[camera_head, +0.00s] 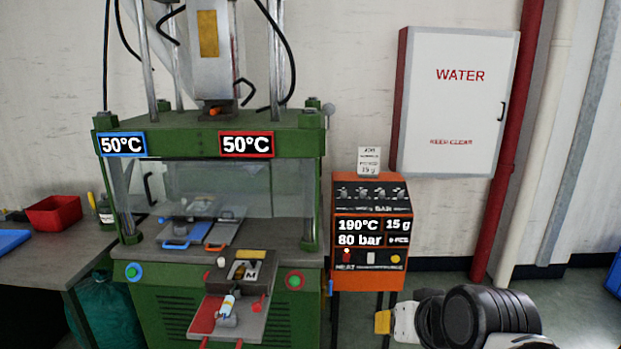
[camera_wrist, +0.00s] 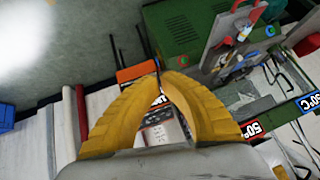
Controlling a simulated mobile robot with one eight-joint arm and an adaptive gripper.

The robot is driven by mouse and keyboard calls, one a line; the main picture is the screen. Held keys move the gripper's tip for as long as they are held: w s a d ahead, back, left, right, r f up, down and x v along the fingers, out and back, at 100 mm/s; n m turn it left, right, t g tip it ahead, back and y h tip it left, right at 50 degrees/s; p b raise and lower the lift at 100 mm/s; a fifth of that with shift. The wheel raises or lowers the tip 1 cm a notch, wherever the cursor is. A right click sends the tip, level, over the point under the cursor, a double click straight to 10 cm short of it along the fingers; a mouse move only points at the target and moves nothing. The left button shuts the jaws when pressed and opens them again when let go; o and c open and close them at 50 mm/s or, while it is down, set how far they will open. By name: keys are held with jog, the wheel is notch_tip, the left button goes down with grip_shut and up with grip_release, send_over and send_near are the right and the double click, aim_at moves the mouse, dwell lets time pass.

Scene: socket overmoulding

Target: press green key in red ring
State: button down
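The green key in the red ring (camera_head: 295,281) sits on the front panel of the green press, right of the sliding tray. A small green key also shows on the green panel in the wrist view (camera_wrist: 183,61); its ring is hard to make out. A similar key in a blue ring (camera_head: 134,271) is on the panel's left side. My gripper (camera_head: 382,322) is low at the right, apart from the press and to the right of the red-ringed key. In the wrist view its yellow fingers (camera_wrist: 158,76) meet at the tips, with nothing held between them.
An orange control box (camera_head: 370,275) on thin legs stands between the press and my arm. The press's tray (camera_head: 205,305) juts out in front, with red parts and a small bottle-like thing on it. A white water cabinet (camera_head: 458,120) hangs behind. Floor at the right is clear.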

jog(key=s+d+f+g+h, duration=0.1)
jog(key=s+d+f, duration=0.3)
jog(key=s, duration=0.5)
jog(key=shift+d+n+h, duration=0.4)
jog(key=shift+d+h, duration=0.1)
jog(key=shift+d, duration=0.1)
jog(key=shift+w, duration=0.1)
